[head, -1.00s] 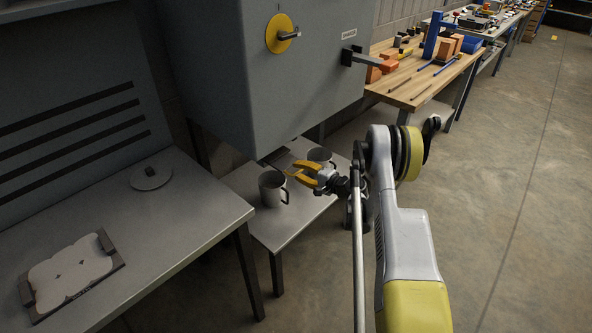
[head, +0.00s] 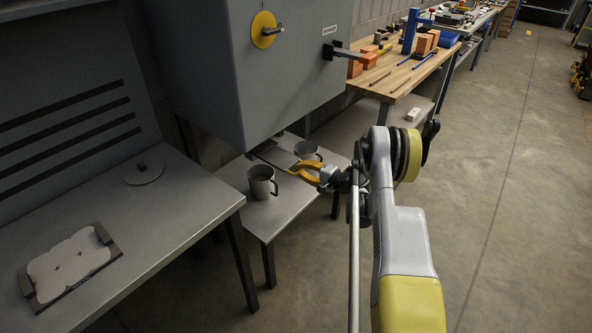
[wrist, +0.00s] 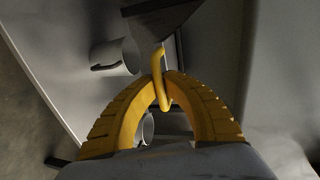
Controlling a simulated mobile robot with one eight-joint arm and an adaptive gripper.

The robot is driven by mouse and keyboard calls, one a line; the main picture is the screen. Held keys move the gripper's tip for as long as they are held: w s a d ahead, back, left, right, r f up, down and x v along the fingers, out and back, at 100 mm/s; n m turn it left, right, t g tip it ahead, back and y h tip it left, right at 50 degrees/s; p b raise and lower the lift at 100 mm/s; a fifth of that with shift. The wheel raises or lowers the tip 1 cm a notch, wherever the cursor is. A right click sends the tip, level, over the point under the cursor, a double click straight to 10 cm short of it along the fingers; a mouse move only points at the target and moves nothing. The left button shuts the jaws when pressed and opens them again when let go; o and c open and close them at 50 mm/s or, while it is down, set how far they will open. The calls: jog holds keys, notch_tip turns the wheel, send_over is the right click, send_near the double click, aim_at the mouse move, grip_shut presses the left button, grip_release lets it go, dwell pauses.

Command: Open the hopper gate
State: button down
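The grey hopper (head: 290,80) hangs above a low bench. The hopper gate (head: 272,153) is a dark flat plate that shows under the hopper's bottom edge. In the wrist view the gate (wrist: 162,20) is at the top, tapering towards a yellow loop handle (wrist: 157,62). My gripper (head: 291,169) is at the gate's near end, below the hopper. In the wrist view the yellow fingertips of my gripper (wrist: 165,77) come together on either side of the handle and look shut on it. The fingers partly hide the handle.
A mug (head: 262,182) and a second mug (head: 307,151) stand on the low bench (head: 265,215) beneath my gripper. A yellow disc with a lever (head: 264,30) and a dark handle (head: 333,51) are on the hopper. A grey table (head: 190,215) stands left; floor is clear right.

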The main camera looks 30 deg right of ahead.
jog(key=shift+w, duration=0.15)
jog(key=c, duration=1.5)
grip_release()
jog(key=shift+d+r, duration=0.1)
jog(key=v, duration=1.2)
